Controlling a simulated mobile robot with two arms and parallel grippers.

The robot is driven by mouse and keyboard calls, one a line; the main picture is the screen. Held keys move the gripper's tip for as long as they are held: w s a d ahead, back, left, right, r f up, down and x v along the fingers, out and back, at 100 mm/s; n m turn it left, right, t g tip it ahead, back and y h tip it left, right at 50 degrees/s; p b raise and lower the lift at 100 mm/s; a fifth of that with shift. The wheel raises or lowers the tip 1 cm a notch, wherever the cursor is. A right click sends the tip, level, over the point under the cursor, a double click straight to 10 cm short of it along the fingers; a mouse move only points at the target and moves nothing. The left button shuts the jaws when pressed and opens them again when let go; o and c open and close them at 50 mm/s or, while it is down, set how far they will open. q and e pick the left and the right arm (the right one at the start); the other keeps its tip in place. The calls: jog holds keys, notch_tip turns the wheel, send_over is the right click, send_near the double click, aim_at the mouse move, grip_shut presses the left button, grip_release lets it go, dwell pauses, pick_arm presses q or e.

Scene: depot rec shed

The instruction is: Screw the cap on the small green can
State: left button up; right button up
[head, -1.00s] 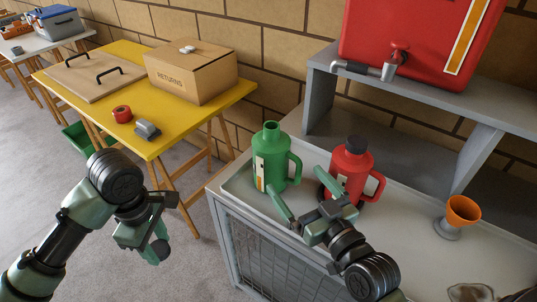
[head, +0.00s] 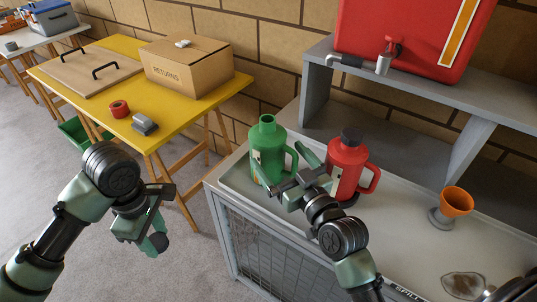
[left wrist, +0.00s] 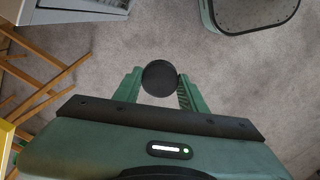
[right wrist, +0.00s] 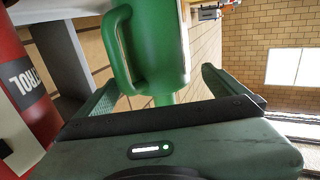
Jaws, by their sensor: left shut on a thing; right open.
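The small green can (head: 266,140) stands upright on the grey bench tray, its neck open at the top and its handle on the right. My right gripper (head: 284,172) is open at the can's near side. In the right wrist view its fingers stand on either side of the can (right wrist: 160,45), with a gap visible. Contact cannot be told. My left gripper (head: 150,238) is shut on a round black cap (left wrist: 160,78), held over the floor left of the bench. In the head view the cap is partly hidden by the fingers.
A red can (head: 348,164) with a black cap stands close right of the green can. An orange funnel-like cup (head: 456,202) stands further right. A grey shelf (head: 420,86) with a red container (head: 415,35) rises behind. A yellow table (head: 180,120) is at left.

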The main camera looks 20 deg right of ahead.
aim_at(277, 153)
pick_arm(q)
jog(key=shift+r, duration=0.25)
pick_arm(e)
jog(key=w, duration=0.5)
jog(key=shift+w+a, duration=0.1)
jog(key=shift+a, duration=0.3)
jog(key=c, duration=1.7)
jog(key=shift+r, duration=0.15)
jog(key=shift+c, duration=1.3)
jog(key=shift+r, duration=0.1)
